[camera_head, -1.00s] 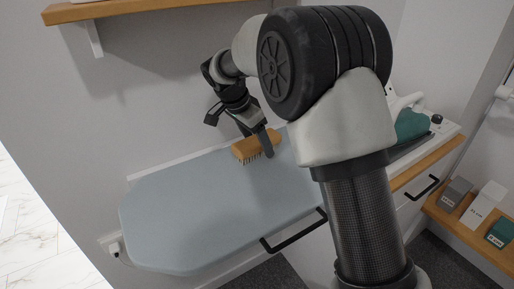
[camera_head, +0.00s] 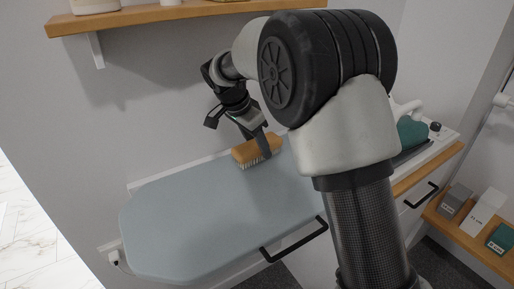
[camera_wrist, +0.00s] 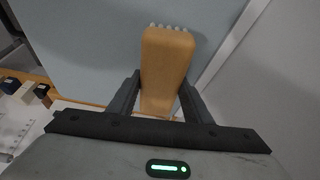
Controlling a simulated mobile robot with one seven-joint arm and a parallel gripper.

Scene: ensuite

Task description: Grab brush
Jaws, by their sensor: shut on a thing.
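A brush (camera_head: 257,149) with an orange-tan wooden back and pale bristles is at the back of the blue-grey ironing board (camera_head: 200,215). Its bristles point down, and I cannot tell whether they touch the board. My gripper (camera_head: 264,150) is shut on the brush from above. In the wrist view the brush (camera_wrist: 167,65) lies between the two dark fingers of my gripper (camera_wrist: 160,90), with a row of white bristle tips showing at its far end.
A wall shelf (camera_head: 180,16) runs above the board. To the right, a green and white iron (camera_head: 411,131) stands beyond my arm. A low wooden shelf with small boxes (camera_head: 484,211) is at the far right. A black handle (camera_head: 294,241) juts from the board's front.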

